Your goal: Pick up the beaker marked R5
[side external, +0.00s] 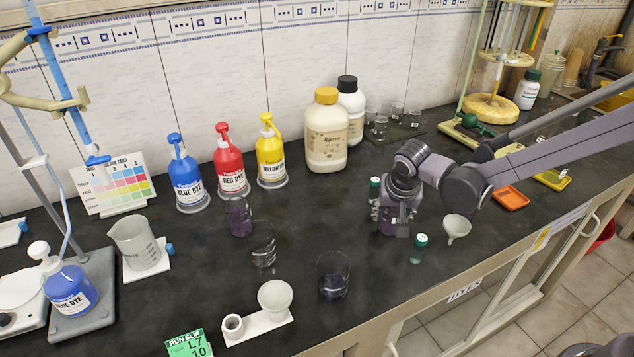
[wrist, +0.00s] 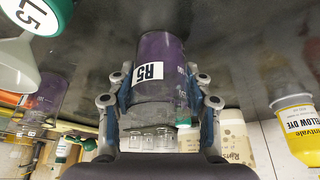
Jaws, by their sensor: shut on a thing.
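The beaker marked R5 (wrist: 161,62) holds purple contents and carries a white R5 label, read sideways, in the wrist view. My gripper (wrist: 160,88) is shut on it, with one finger on each side of its wall. In the side view my gripper (side external: 398,205) points down around the beaker (side external: 386,226) at the right of the bench middle. The fingers hide much of the beaker there. It is at or close to the bench top; I cannot tell whether it touches.
Green-capped vials (side external: 418,249) stand close to my gripper, with a white funnel (side external: 456,228) to the right. Other glass beakers (side external: 333,276) stand to the left. Dye bottles (side external: 229,160) and large jars (side external: 326,131) line the back. An orange tray (side external: 510,198) lies right.

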